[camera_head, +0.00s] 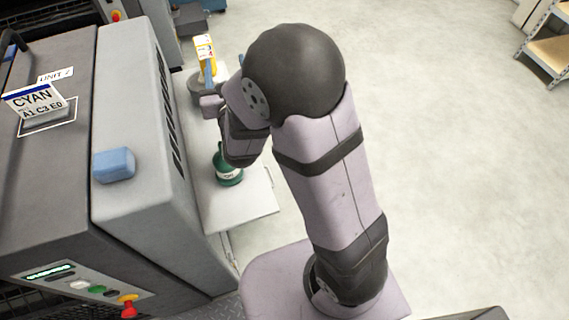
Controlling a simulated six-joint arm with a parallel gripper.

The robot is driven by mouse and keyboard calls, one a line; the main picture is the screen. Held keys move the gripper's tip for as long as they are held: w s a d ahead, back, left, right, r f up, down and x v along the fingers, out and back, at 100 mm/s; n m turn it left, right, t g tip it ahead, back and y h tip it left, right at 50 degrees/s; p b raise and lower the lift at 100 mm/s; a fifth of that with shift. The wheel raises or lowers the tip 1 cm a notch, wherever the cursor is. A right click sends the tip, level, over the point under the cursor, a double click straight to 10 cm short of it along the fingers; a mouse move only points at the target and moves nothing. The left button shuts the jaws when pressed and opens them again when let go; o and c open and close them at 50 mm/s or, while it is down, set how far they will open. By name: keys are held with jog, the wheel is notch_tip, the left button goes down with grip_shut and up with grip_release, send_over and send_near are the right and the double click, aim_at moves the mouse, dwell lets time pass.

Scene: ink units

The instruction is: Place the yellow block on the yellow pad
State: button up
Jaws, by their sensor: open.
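No plain yellow block and no yellow pad can be made out in the head view. The only large yellow thing is a yellow and white carton-like item (205,52), standing at the far end of the pale shelf beside the machine. I cannot tell whether it is the block. My gripper (208,88) is over the shelf, just nearer than this item, and partly hidden by my wrist. It is open, with nothing seen between its fingers. My arm hides part of the shelf.
A grey machine (140,110) with a CYAN card (33,98) fills the left. A blue block (114,165) lies on its top. The floor at right is clear up to a rack (548,50).

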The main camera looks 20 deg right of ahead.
jog(key=s+d+f+m+g+h, duration=0.1)
jog(key=s+d+m+g+h, duration=0.3)
jog(key=d, duration=0.4)
jog(key=s+d+f+m+g+h, duration=0.2)
jog(key=s+d+m+h, duration=0.15)
jog(key=d+m, duration=0.35)
jog(key=s+d+f+m+g+h, duration=0.1)
jog(key=s+d+f+m+g, duration=0.3)
jog(key=s+d+m+g, duration=0.45)
jog(key=s+a+f+m+g+y, duration=0.2)
jog(key=s+a+f+m, duration=0.1)
jog(key=s, duration=0.3)
jog(key=s+a+f+m+g+y, duration=0.1)
jog(key=s+a+f+m+y, duration=0.25)
jog(key=s, duration=0.25)
jog(key=s+a+m+y, duration=0.1)
jog(key=a+m+y, duration=0.4)
jog(key=a+m, duration=0.3)
jog(key=shift+s+a+f, duration=0.15)
jog(key=shift+a+f, duration=0.3)
jog(key=shift+a, duration=0.7)
